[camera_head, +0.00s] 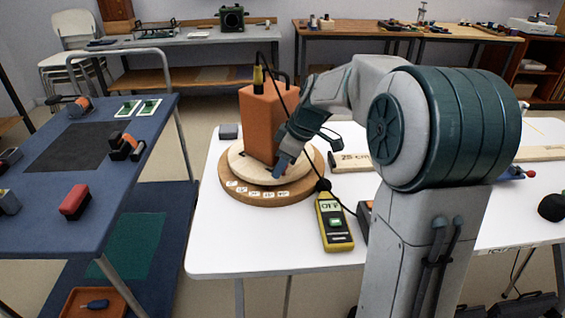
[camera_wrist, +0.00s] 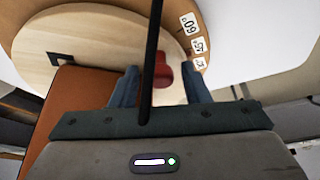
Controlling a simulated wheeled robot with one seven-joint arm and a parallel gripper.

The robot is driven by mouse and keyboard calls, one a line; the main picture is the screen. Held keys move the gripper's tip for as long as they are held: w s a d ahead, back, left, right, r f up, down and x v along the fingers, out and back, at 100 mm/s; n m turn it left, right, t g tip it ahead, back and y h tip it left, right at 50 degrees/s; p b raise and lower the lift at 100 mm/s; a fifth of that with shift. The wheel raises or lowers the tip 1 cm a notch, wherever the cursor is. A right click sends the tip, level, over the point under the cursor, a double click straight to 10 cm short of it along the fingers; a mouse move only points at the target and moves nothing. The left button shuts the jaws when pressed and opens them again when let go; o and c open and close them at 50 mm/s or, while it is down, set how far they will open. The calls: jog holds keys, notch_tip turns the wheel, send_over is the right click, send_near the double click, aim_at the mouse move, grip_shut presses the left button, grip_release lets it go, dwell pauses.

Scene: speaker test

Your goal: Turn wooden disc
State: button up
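The wooden disc (camera_head: 246,171) is pale and lies flat on a darker round base (camera_head: 225,182) with white number labels along its front edge. An orange speaker box (camera_head: 262,122) stands upright on the disc. A red peg (camera_wrist: 162,76) sticks up near the disc's edge in the wrist view; it is hidden in the head view. My gripper (camera_head: 282,170) is low over the disc's right front, beside the box. In the wrist view its blue fingers (camera_wrist: 160,88) are apart, one on each side of the peg, with gaps showing. A black cable partly covers the peg.
A yellow meter (camera_head: 334,222) lies on the white table (camera_head: 226,250) in front of the disc, its black cable running past my gripper to the box. A wooden board (camera_head: 350,161) lies to the right. A blue bench (camera_head: 60,210) stands left, across a gap.

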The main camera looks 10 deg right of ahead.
jog(key=shift+r, duration=0.1)
jog(key=p+v, duration=0.3)
jog(key=v, duration=1)
jog(key=shift+r, duration=0.3)
jog(key=shift+d, duration=0.1)
jog(key=s+a+r+m+h+p, duration=0.1)
jog(key=s+r+m+h+p, duration=0.1)
jog(key=s+m+p, duration=0.4)
jog(key=s+r+m+h+p, duration=0.2)
jog(key=s+m+p, duration=0.4)
jog(key=s+p, duration=0.5)
jog(key=s+r, duration=0.1)
jog(key=s, duration=0.4)
jog(key=shift+s+a, duration=0.2)
jog(key=shift+a, duration=0.15)
